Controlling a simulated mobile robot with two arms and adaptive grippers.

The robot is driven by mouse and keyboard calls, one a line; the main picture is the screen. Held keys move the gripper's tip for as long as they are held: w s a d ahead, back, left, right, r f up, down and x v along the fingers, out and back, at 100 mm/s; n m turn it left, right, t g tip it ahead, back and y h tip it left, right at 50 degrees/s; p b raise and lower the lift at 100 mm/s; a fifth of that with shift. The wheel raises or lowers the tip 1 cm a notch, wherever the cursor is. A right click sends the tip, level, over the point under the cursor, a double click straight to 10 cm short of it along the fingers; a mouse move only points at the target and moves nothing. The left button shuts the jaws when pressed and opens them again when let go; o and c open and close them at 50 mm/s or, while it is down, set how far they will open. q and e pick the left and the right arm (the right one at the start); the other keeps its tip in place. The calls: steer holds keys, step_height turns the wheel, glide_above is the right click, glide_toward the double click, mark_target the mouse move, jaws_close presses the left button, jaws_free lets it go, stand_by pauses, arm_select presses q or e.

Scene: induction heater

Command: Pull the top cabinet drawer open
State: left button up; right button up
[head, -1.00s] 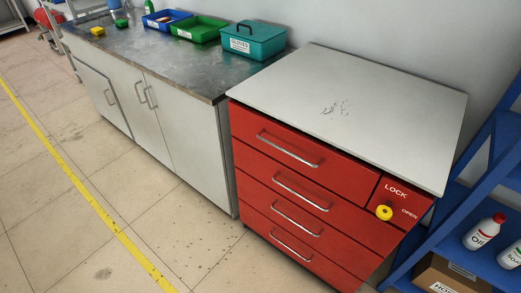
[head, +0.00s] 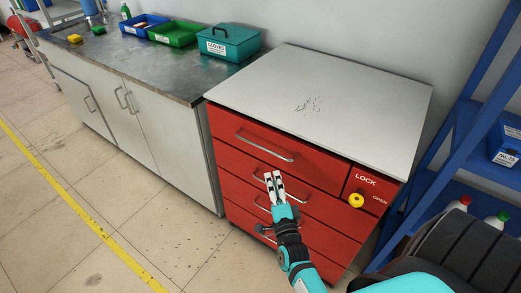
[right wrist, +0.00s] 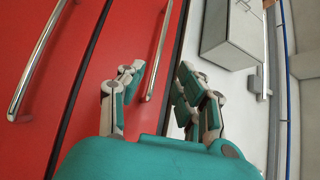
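The red cabinet's top drawer (head: 305,166) is shut, flush with the drawers below. Its metal bar handle (head: 264,146) runs across its front. My right gripper (head: 274,182) is in front of the cabinet, with its fingertips a little below that handle in the head view. In the right wrist view its two fingers (right wrist: 160,82) are spread apart and empty. The top drawer handle (right wrist: 157,55) shows between them there, apart from both fingers. The second drawer's handle (right wrist: 35,60) is at the left of that view. My left gripper is not in view.
A yellow lock knob (head: 356,201) sits on the red panel marked LOCK and OPEN, right of the top drawer. A blue shelf rack (head: 450,150) stands close at the right. A grey worktop with bins (head: 179,34) is at the left. The cabinet's white top (head: 330,95) is clear.

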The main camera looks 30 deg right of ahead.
mark_target(265, 149)
steer(key=b+x, duration=0.3)
steer(key=x, duration=0.9)
steer(key=shift+w+d, duration=0.1)
steer(key=shift+w, duration=0.25)
steer(key=shift+w+d, duration=0.1)
steer(key=shift+w, duration=0.15)
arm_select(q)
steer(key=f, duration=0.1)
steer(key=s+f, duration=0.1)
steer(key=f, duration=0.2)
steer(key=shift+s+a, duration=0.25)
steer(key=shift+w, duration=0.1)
arm_select(e)
steer(key=shift+c, duration=0.3)
jaws_close()
